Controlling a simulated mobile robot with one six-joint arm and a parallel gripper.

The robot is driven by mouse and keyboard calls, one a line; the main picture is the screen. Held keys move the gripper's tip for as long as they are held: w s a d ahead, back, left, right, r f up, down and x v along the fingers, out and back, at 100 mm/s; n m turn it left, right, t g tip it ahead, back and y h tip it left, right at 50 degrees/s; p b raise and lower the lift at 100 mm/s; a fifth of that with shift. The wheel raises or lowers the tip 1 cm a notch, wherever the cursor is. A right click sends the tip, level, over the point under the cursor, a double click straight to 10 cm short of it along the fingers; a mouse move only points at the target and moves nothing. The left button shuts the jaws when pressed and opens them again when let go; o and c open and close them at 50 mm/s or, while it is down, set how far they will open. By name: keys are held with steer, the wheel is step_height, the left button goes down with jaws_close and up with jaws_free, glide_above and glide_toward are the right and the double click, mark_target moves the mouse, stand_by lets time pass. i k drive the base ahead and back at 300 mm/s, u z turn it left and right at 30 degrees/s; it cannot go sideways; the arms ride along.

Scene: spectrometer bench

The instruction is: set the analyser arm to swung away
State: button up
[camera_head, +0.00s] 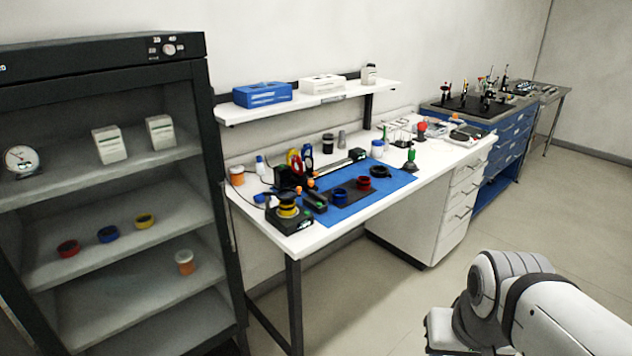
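A small black instrument (289,221) with a yellow ring stands at the near left corner of the white bench (322,238). A short black arm-like part (316,203) lies just right of it, at the left edge of the blue mat. Behind them is a black box-like unit (290,177) with a long rail (338,168) running back to the right. I cannot tell at this size which part is the analyser arm or how it is set. My white arm links show at the bottom right, well apart from the bench; my gripper is out of view.
The blue mat (395,183) carries red and blue rings on a dark pad. A tall dark cabinet with open shelves (185,219) stands close on the left. A wall shelf (310,102) hangs above the bench. Floor (383,308) is clear in front.

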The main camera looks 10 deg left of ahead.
mark_target(287, 195)
steer(key=z, duration=0.1)
steer(key=i, duration=1)
steer(key=u, duration=0.1)
